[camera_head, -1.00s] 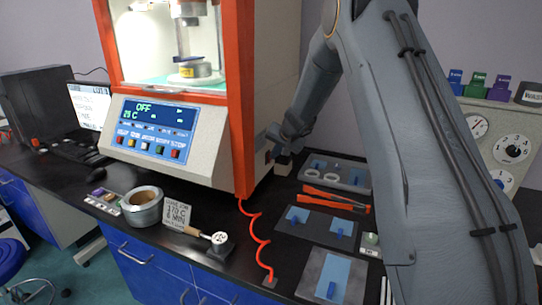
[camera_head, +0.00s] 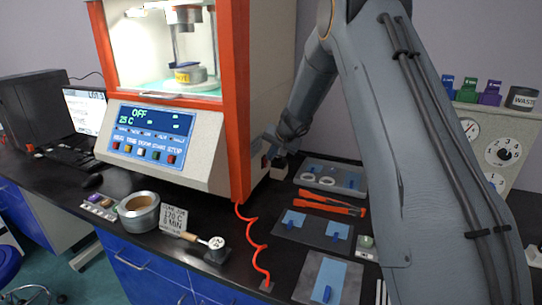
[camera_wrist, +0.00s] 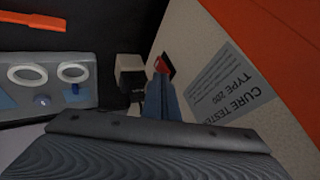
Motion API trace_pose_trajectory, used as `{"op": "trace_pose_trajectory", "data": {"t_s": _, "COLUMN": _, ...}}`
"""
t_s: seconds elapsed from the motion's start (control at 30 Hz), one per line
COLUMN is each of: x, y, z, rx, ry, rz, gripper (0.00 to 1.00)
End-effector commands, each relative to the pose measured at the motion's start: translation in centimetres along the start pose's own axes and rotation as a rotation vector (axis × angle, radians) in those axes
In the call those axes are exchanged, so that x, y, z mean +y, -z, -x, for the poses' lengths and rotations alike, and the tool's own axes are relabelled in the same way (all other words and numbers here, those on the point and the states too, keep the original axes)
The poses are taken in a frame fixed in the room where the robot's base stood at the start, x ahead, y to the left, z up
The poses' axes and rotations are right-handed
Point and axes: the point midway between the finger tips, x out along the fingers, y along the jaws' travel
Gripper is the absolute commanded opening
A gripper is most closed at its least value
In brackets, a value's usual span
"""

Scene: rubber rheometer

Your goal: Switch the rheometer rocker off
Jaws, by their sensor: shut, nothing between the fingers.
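The rheometer (camera_head: 170,140) is a cream cabinet with an orange frame, and its blue screen (camera_head: 150,122) reads OFF and 25 C. The rocker (camera_wrist: 167,66) is a small red and black switch on the cabinet's side wall in the wrist view. My gripper (camera_wrist: 160,85) is shut and empty, its narrow blue-grey fingers pointing at the rocker. The tips overlap the rocker's lower left edge in the wrist view; I cannot tell whether they touch. In the head view my gripper (camera_head: 272,146) is beside the cabinet's right side, and the rocker's position is unclear there.
A small pale-topped black block (camera_wrist: 130,75) stands close left of the fingers. A grey tray (camera_head: 335,176) with white rings, orange-handled tools (camera_head: 330,203) and sample sheets lie on the black bench.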

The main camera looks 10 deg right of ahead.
Motion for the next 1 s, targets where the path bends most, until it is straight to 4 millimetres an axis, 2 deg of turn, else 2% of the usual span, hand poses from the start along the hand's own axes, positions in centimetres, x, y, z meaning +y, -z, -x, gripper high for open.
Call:
{"op": "trace_pose_trajectory", "data": {"t_s": 0.33, "x": 2.5, "y": 0.3, "z": 1.5, "rx": -0.002, "ry": 0.005, "rz": 0.006, "gripper": 0.0}}
{"op": "trace_pose_trajectory", "data": {"t_s": 0.4, "x": 1.6, "y": 0.5, "z": 3.3, "rx": -0.002, "ry": 0.007, "rz": 0.01, "gripper": 0.0}}
{"op": "trace_pose_trajectory", "data": {"t_s": 0.7, "x": 0.8, "y": 1.0, "z": 8.9, "rx": 0.002, "ry": 0.003, "rz": 0.004, "gripper": 0.0}}
{"op": "trace_pose_trajectory", "data": {"t_s": 0.83, "x": 0.4, "y": 1.0, "z": 10.4, "rx": 0.0, "ry": 0.003, "rz": 0.004, "gripper": 0.0}}
{"op": "trace_pose_trajectory", "data": {"t_s": 1.0, "x": 0.1, "y": 1.0, "z": 11.4, "rx": -0.001, "ry": 0.003, "rz": 0.004, "gripper": 0.0}}
